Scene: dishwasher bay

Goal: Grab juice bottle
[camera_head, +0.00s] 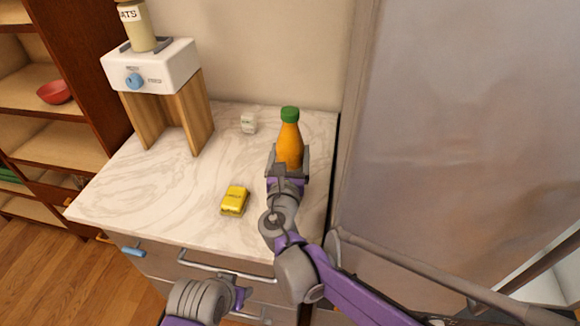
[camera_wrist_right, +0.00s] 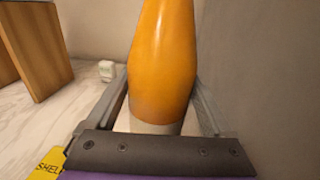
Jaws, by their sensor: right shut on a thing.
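The juice bottle (camera_head: 289,143) is orange with a green cap and stands upright near the right side of the marble counter. My right gripper (camera_head: 288,165) is shut on its lower part, with one finger on each side. In the right wrist view the bottle (camera_wrist_right: 163,60) fills the middle between the fingers (camera_wrist_right: 163,112); its cap is out of that view. My left arm shows at the bottom of the head view, in front of the drawers; its fingertips cannot be made out clearly.
A yellow packet (camera_head: 235,201) lies left of my right gripper. A small white item (camera_head: 249,123) stands near the back wall. A white dispenser (camera_head: 152,67) on wooden legs stands at the back left. A large grey panel (camera_head: 450,120) rises close on the right. The counter's left part is clear.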

